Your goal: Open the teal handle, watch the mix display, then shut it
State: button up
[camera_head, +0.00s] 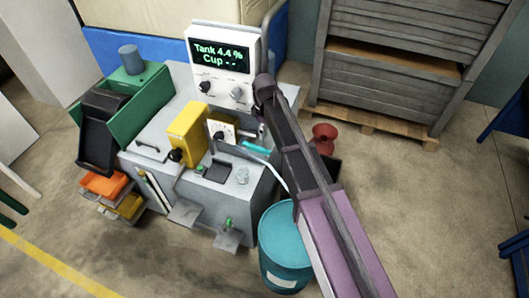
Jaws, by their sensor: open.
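The mix display (221,53) is a dark screen on a white panel at the back of the grey bench; it reads "Tank 4.4 %" and "Cup - -" in green. The teal handle (256,146) shows as a short teal piece at the bench's right side, partly covered by my arm. My arm reaches in from the lower right. My gripper (262,130) seems to be just above the teal handle, mostly hidden by the arm's dark links. It is open; I cannot tell whether it touches the handle.
A yellow box (188,134) with a black knob and a small clear cup (242,175) stand on the bench. A teal drum (286,246) is on the floor beside my arm. A red funnel-shaped thing (324,138) and grey crates (408,65) are right.

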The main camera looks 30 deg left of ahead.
aim_at(264, 149)
jog(key=shift+f+b, duration=5.25)
jog(key=shift+f, duration=0.3)
grip_shut()
